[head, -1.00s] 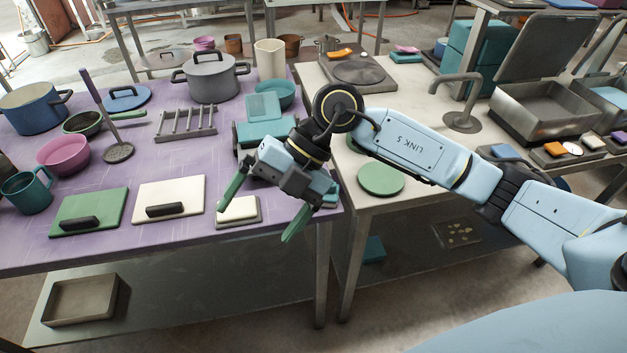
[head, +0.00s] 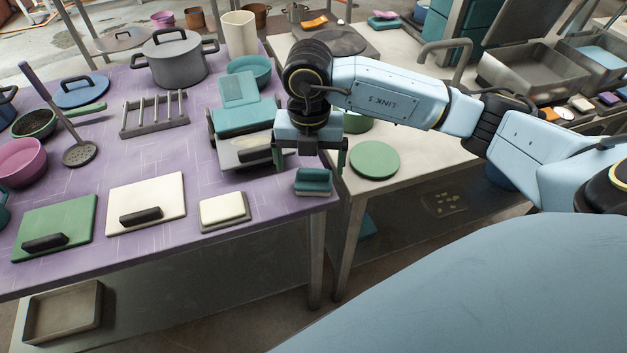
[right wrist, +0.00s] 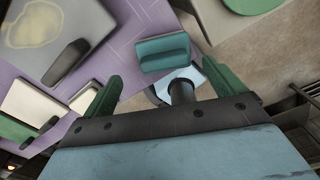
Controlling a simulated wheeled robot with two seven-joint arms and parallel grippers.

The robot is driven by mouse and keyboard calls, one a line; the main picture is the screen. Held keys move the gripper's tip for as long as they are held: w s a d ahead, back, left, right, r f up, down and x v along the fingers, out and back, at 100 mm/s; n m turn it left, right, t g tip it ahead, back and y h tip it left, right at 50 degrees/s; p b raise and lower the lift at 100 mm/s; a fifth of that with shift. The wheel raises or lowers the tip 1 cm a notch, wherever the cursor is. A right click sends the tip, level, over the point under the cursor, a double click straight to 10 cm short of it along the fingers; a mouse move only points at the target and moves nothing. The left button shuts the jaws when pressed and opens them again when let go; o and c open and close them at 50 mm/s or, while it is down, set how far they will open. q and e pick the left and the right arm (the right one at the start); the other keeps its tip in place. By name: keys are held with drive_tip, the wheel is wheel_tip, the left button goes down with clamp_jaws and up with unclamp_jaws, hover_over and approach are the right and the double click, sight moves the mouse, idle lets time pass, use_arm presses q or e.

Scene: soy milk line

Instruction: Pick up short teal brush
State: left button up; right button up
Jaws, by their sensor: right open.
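The short teal brush (head: 313,182) is a small teal block with a darker lower part. It lies near the front right corner of the purple table in the head view. In the right wrist view the brush (right wrist: 163,53) shows just beyond and between the fingertips. My right gripper (head: 309,165) points down above and slightly behind the brush in the head view, its two green fingers spread apart. In the right wrist view the right gripper (right wrist: 162,74) is open with nothing between its fingers. My left gripper is not in view.
A white block on a grey base (head: 224,210) sits left of the brush. Teal and grey equipment (head: 245,120) stands behind it. The purple table (head: 270,219) ends close to the brush, with a gap before the pale table holding a green disc (head: 375,160).

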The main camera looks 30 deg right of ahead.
sight(314, 170)
drive_tip(key=shift+d+f, duration=0.1)
drive_tip(key=shift+f, duration=0.35)
drive_tip(key=f, duration=0.3)
drive_tip(key=shift+d+f, duration=0.3)
drive_tip(key=shift+d, duration=0.05)
drive_tip(key=shift+f, duration=0.35)
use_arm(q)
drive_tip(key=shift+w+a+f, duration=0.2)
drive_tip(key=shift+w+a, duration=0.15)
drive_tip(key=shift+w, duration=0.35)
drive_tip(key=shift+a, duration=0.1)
